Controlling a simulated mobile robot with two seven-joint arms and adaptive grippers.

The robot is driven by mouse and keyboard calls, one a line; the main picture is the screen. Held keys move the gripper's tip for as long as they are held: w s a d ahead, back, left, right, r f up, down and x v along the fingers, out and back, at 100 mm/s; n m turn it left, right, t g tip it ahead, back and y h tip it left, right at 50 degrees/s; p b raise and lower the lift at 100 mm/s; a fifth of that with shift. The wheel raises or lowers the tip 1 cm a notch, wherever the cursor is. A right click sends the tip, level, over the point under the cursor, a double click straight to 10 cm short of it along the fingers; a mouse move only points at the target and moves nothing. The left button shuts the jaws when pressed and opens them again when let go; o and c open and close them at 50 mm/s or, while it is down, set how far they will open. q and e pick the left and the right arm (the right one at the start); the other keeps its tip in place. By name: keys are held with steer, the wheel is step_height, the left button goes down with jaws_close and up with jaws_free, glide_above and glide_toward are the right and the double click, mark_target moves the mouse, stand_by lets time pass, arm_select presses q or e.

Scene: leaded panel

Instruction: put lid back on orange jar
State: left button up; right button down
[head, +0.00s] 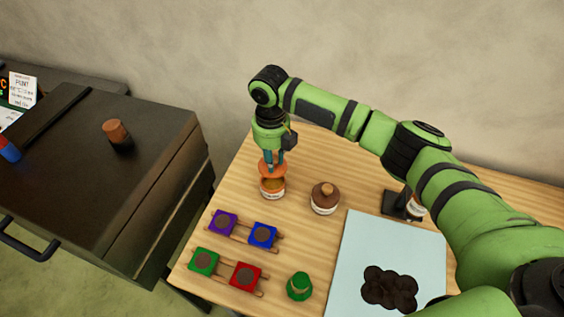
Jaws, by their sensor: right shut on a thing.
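The orange jar (272,189) stands upright on the wooden table, with a white label and orange contents showing at its open top. My right gripper (273,160) points down above the jar and is shut on the orange lid (272,170). The lid is tilted a little and sits just over the jar's mouth. I cannot tell whether lid and jar touch. My left gripper is not in view.
Purple, blue, green and red pieces on wooden racks (243,236) lie in front, with a green jar (299,286) nearby. A pale blue sheet (363,240) bears a dark lobed shape. A dark cabinet (170,130) stands left.

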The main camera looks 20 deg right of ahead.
steer(key=shift+w+a+f, duration=0.1)
steer(key=shift+w, duration=0.3)
steer(key=shift+s+f+b, duration=0.2)
steer(key=shift+f+b, duration=0.45)
steer(key=shift+b, duration=0.15)
step_height(320, 180, down, 3)
steer(key=shift+w+r+b, duration=0.1)
steer(key=shift+r+b, duration=0.1)
steer(key=shift+b, duration=1.05)
steer(key=shift+f+b, duration=0.6)
steer(key=shift+f, duration=0.5)
steer(key=shift+p, duration=0.5)
steer(key=shift+f, duration=0.15)
steer(key=shift+p, duration=0.3)
